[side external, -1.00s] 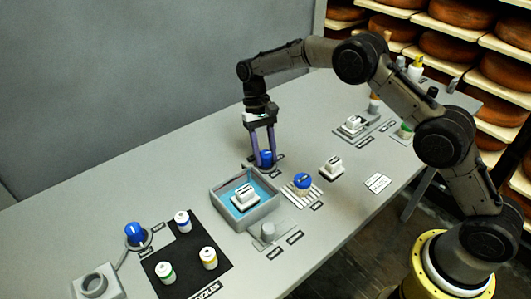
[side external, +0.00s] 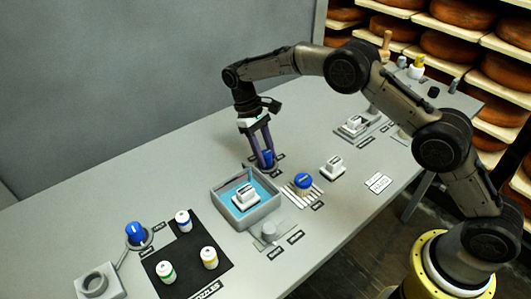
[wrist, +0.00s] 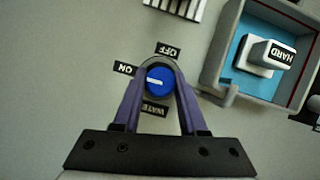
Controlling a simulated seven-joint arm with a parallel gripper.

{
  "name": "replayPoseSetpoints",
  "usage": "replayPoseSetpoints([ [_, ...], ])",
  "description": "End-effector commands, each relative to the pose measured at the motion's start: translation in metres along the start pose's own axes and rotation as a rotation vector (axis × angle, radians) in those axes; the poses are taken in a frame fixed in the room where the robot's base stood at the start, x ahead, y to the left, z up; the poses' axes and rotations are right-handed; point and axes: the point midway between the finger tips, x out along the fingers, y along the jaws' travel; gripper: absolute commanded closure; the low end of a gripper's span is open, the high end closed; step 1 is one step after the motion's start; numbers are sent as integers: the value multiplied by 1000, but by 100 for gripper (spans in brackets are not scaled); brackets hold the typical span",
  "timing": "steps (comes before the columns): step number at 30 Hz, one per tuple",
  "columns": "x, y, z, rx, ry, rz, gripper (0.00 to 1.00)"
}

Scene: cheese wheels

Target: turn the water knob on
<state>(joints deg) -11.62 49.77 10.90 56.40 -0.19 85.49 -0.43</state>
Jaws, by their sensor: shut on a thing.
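The blue water knob (wrist: 159,80) sits between the purple fingers of my gripper (wrist: 158,72) in the wrist view. The fingers are shut on it from both sides. Its white line points left toward the ON label (wrist: 125,68). The OFF label (wrist: 167,50) is above it and the WATER label (wrist: 155,108) below, partly covered by a finger. In the side view my gripper (side external: 264,160) reaches down to the knob (side external: 268,157) behind the basin.
A grey basin (side external: 262,212) with a blue inside holds a white block marked HARD (wrist: 272,50).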

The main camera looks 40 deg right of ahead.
Motion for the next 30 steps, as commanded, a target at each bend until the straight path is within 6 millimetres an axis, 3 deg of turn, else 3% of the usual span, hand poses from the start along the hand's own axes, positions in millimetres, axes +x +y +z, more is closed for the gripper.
replayPoseSetpoints([
  [9, -2, 0, 0, -1, 5, 1, 100],
  [10, -2, 0, 0, -1, 5, 1, 53],
  [14, -2, 0, 0, 0, 4, 0, 30],
  [24, -3, 0, 0, 0, 3, 0, 28],
  [30, -28, 0, -1, 0, 7, 0, 28],
])
